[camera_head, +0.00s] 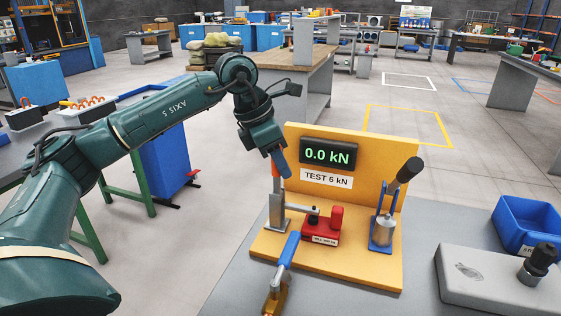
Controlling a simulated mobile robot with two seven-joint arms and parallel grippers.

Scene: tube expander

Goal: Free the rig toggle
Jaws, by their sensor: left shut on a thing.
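The rig toggle (277,212) is a grey clamp on the left of the yellow rig base. Its orange handle (275,171) stands roughly upright, and its arm reaches right to a black tip (313,211) over a red block (323,225). Whether the tip touches the block, I cannot tell. My left gripper (281,164) comes down from above and is shut on the handle's upper part, hiding some of it. The rig's display (328,153) reads 0.0 kN above a "TEST 6 kN" label. My right gripper is not in view.
A blue-framed clamp with a black handle (383,232) stands right of the red block. The yellow back panel (375,170) rises behind. A grey box (480,292) and blue bin (532,214) are at right.

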